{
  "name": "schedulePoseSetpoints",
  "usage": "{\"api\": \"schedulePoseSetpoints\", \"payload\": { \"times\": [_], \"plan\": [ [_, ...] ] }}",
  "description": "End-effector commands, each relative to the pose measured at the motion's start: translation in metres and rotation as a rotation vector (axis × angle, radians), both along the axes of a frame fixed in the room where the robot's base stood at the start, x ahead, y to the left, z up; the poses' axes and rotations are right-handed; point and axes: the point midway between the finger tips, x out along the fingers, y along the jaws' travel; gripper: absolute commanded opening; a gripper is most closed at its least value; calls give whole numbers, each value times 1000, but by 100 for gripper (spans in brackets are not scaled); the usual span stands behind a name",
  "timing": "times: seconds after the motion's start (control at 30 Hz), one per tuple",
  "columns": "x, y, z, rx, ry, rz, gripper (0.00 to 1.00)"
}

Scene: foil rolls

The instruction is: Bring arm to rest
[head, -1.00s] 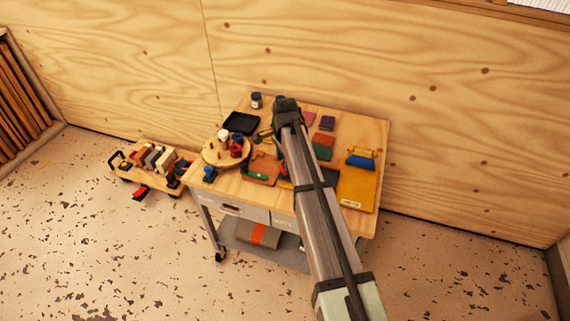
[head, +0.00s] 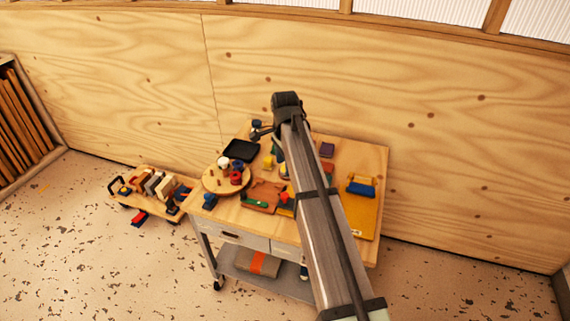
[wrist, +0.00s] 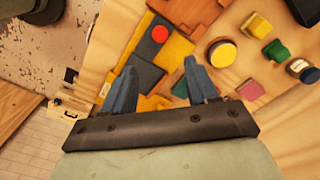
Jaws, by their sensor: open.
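My arm reaches up and away over the wheeled work table (head: 366,153) in the head view. Its end stands above the table's back part, and my gripper (head: 259,132) shows there only as a small dark shape. In the wrist view my gripper (wrist: 160,86) has its two blue-grey fingers spread apart with nothing between them. The arm hides part of the table's middle in the head view.
A round wooden stand (head: 213,184) with rolls, a black tray (head: 241,150) and a yellow mat (head: 360,219) lie on the table. A low trolley (head: 125,198) stands on the floor at left. The plywood wall (head: 330,75) rises behind the table.

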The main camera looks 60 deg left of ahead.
Motion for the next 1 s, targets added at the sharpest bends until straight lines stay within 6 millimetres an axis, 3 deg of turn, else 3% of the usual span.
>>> {"api": "schedulePoseSetpoints", "payload": {
  "times": [0.4, 0.53, 0.67, 0.8, 0.9, 1.0],
  "plan": [
    [1, 1, 0, 2, -1, -1, 58],
    [24, 7, 2, 29, -17, -11, 58],
    [81, 18, 7, 95, -64, -31, 58],
    [168, 22, 10, 180, -139, -53, 58],
    [228, 10, 2, 217, -189, -64, 58],
    [280, -16, -19, 226, -226, -68, 58]
  ]
}}
